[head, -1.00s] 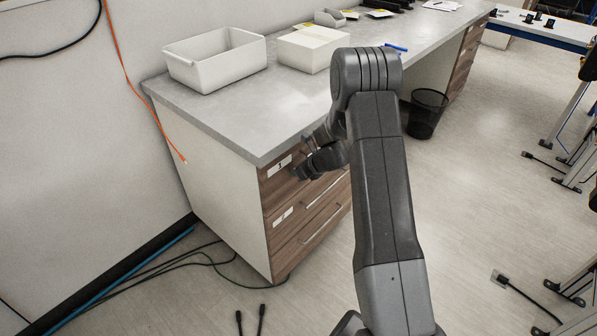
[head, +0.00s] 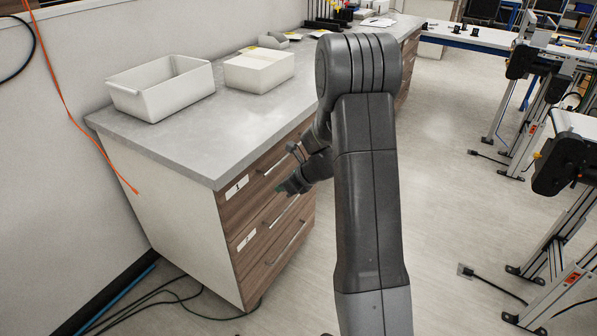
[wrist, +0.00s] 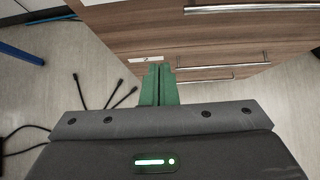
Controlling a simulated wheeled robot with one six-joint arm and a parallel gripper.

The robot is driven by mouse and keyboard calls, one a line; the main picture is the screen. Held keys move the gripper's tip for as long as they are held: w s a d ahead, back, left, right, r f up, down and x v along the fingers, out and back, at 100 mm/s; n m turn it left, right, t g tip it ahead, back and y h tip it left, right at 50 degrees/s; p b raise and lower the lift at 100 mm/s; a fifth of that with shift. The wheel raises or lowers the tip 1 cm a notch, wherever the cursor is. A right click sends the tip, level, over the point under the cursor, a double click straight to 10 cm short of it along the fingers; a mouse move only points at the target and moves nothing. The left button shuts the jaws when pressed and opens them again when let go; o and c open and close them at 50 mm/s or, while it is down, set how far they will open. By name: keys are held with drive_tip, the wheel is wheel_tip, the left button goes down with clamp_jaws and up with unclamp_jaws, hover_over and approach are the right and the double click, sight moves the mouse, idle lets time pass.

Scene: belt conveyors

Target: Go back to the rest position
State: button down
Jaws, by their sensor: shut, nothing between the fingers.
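My gripper (head: 283,188) is in front of the wooden drawers of the counter cabinet in the head view. In the wrist view its two green fingers (wrist: 158,84) are together, with nothing held. The drawer fronts (wrist: 215,40) show ahead of the fingertips, with long metal handles and a white label. All the drawers in view look closed. My arm hides part of the cabinet's right side in the head view.
An open white bin (head: 160,88) and a pale closed box (head: 259,70) stand on the grey counter (head: 200,135). Cables lie on the floor by the cabinet. Conveyor frames (head: 560,160) stand at the right. Open floor (head: 440,200) lies between.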

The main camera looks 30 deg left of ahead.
idle(0.3)
drive_tip(key=p, duration=0.2)
approach(251, 194)
drive_tip(key=x, duration=0.5)
drive_tip(key=shift+s+d+f, duration=0.1)
drive_tip(key=shift+s+d, duration=0.1)
drive_tip(key=shift+w+a, duration=0.1)
drive_tip(key=shift+a, duration=0.45)
drive_tip(key=shift+d, duration=0.1)
